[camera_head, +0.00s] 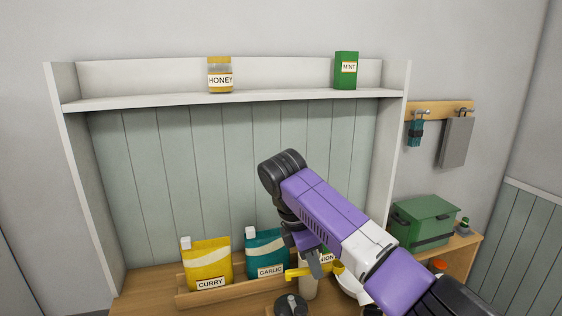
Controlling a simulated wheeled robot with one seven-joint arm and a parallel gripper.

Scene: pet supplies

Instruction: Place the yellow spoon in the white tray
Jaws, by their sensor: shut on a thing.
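The yellow spoon (297,272) is level, low in the middle of the view, in front of the teal garlic pouch and a pale cylinder. My gripper (316,270) points down and is shut on the spoon. The spoon's far end shows just right of the fingers. A white, curved-edged thing (349,284) shows partly behind my purple arm at the lower right; I cannot tell whether it is the white tray. My arm hides much of that area.
A wooden rack (200,298) holds a yellow curry pouch (207,266) and a teal garlic pouch (265,250). A dark round lid (291,304) is at the bottom. A green box (422,222) stands right. Honey (220,75) and mint (346,71) sit on the upper shelf.

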